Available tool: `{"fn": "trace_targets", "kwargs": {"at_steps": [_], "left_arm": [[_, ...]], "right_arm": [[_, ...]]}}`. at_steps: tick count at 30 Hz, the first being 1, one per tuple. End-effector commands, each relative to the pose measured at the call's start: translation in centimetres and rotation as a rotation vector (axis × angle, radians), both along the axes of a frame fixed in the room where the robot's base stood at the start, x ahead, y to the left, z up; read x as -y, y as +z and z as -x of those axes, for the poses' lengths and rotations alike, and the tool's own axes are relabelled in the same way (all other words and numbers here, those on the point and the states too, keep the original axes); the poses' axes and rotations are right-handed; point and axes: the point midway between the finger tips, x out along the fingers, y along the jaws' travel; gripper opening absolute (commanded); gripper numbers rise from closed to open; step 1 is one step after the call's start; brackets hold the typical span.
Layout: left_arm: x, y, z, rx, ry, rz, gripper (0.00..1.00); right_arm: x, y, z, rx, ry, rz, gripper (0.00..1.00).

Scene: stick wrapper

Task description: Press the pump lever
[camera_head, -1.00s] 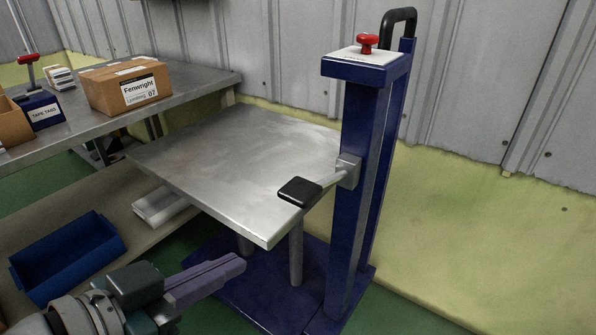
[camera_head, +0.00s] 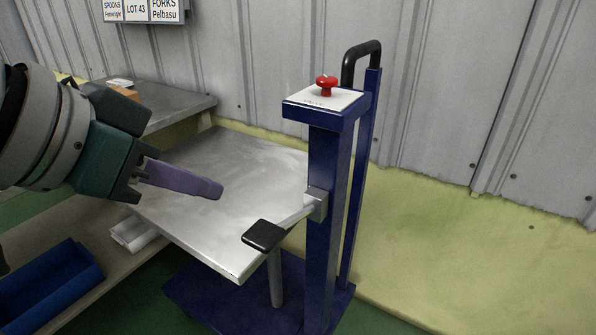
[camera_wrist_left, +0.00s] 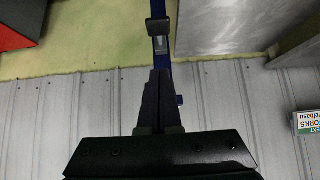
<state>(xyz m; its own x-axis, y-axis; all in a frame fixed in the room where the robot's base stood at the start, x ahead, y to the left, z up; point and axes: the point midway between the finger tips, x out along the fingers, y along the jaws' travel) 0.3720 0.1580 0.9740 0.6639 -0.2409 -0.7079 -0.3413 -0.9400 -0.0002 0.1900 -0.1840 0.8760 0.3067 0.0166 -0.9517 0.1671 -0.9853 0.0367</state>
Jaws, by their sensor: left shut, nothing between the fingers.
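The pump lever (camera_head: 262,235) is a black pad on a short metal rod. It sticks out from a grey bracket (camera_head: 315,204) on the blue column (camera_head: 324,160), beside the front right corner of the steel platform (camera_head: 238,185). My left gripper (camera_head: 218,190) is shut and empty, its purple-grey fingers pointing right. In the head view it appears in front of the platform, up and left of the lever and apart from it. In the left wrist view the lever pad (camera_wrist_left: 158,27) lies beyond the fingertips (camera_wrist_left: 160,72). My right gripper is not in view.
A red knob (camera_head: 326,83) sits on top of the column, with a black handle (camera_head: 362,56) behind it. A steel bench (camera_head: 180,108) stands at the back left. A blue bin (camera_head: 50,285) is at lower left. The platform top is bare.

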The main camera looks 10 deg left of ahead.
Motion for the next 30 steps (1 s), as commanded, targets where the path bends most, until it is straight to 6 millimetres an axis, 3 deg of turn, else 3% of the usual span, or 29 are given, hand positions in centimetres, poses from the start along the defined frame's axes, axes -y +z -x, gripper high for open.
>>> {"fn": "trace_targets", "kwargs": {"at_steps": [8,21,25,30], "left_arm": [[0.3,-1.2,-1.0,-0.001,0.003,0.003,0.0],[2.5,-7.7,-7.0,0.0,0.001,0.002,0.0],[2.4,-9.7,-6.6,-0.002,-0.001,-0.001,0.0],[2.4,-11.0,-6.6,0.0,-0.001,-0.001,0.0]], "right_arm": [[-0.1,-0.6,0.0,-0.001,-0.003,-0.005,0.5],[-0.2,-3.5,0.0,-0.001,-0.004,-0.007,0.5],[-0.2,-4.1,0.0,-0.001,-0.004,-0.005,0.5],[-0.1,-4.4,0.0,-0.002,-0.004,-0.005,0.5]]}}
